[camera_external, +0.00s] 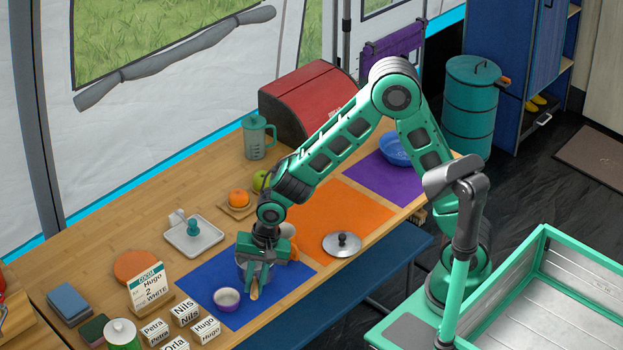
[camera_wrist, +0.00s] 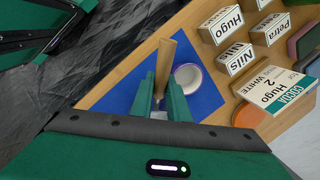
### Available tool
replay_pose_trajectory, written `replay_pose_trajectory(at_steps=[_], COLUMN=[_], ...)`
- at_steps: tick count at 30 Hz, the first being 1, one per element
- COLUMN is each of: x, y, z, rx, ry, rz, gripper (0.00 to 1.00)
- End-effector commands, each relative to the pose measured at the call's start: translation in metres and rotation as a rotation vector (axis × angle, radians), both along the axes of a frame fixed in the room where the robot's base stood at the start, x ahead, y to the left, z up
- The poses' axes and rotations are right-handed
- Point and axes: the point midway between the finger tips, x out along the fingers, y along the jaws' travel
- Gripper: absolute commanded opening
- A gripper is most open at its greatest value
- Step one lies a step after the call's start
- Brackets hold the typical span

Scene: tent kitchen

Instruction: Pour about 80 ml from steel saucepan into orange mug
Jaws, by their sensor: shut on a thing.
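The steel saucepan (camera_external: 241,261) is on or just above the blue mat, mostly hidden behind my gripper (camera_external: 254,285). Its wooden handle (camera_wrist: 168,60) runs between my fingers, and the gripper (camera_wrist: 161,97) is shut on it in the wrist view. The pan looks roughly level, but its contents do not show. Behind and to the right of my gripper, an orange object (camera_external: 292,250), probably the orange mug, is partly hidden; its opening cannot be made out. The pan body and the mug do not show in the wrist view.
A purple-rimmed white bowl (camera_external: 226,299) stands close by on the blue mat (camera_external: 285,279); it also shows in the wrist view (camera_wrist: 187,76). A lid (camera_external: 342,244) lies on the orange mat (camera_external: 350,208). Name blocks (camera_external: 186,312) and a cocoa sign (camera_external: 150,287) stand left.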

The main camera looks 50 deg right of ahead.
Motion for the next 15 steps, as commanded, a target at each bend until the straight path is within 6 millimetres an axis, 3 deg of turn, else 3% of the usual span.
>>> replay_pose_trajectory(at_steps=[15], x=[0.011], y=[-0.038], z=[0.04], rx=[0.29], ry=[0.078], rz=[-0.009], gripper=[0.0])
